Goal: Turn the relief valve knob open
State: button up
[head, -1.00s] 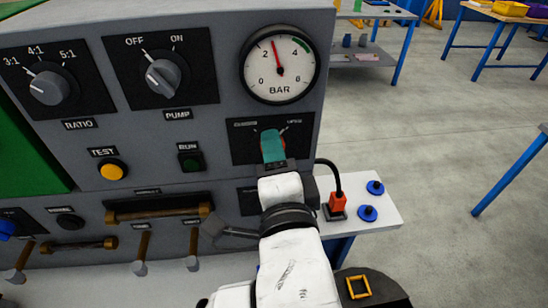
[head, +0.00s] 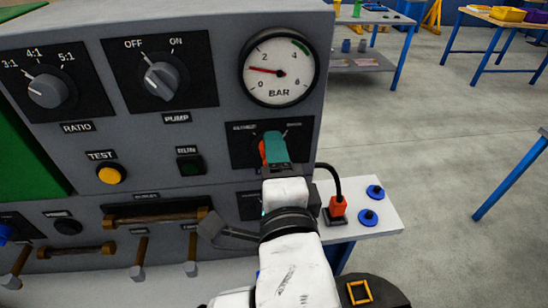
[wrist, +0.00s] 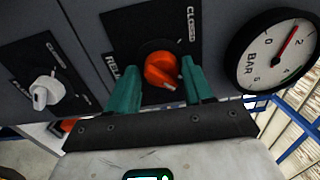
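The relief valve knob (wrist: 161,69) is orange with a white mark on its lower right end in the wrist view. It sits on a black plate (wrist: 125,20) with "CLOSED" at upper right and a partly hidden "RELI..." at left. In the head view, the knob (head: 263,149) is mostly hidden by my teal fingers. My gripper (wrist: 164,82) is open, with one finger on each side of the knob and slim gaps showing. The bar gauge (wrist: 278,50) is close to the right finger; in the head view, the gauge (head: 279,66) reads about 1.
In the wrist view, a white knob (wrist: 46,91) is on the panel at left.

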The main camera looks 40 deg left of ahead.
jog(key=shift+o, duration=1.2)
jog(key=b+v, duration=0.1)
jog(key=v, duration=1)
jog(key=shift+a, duration=0.1)
jog(key=w+d+f+n+g+h, duration=0.15)
jog(key=d+f+h, duration=0.25)
jog(key=d+f, duration=0.4)
jog(key=w+d+f+n+g+h, duration=0.1)
jog(key=w+d+f+h, duration=0.2)
jog(key=d+f, duration=0.55)
jog(key=w+d+f+n+g+h, duration=0.1)
jog(key=w+d+f+h, duration=0.1)
jog(key=d+f+h, duration=0.4)
jog(key=s+d+f+n+g, duration=0.2)
jog(key=s+d+f+g, duration=0.1)
jog(key=s+d+f, duration=0.4)
jog(key=s+d+f+n+g+h, duration=0.1)
jog(key=s+d+f+n+g, duration=0.1)
jog(key=s+d+f+g, duration=0.2)
jog(key=s+d+f, duration=0.3)
jog(key=s+d, duration=0.3)
jog(key=d, duration=0.3)
jog(key=shift+f, duration=0.25)
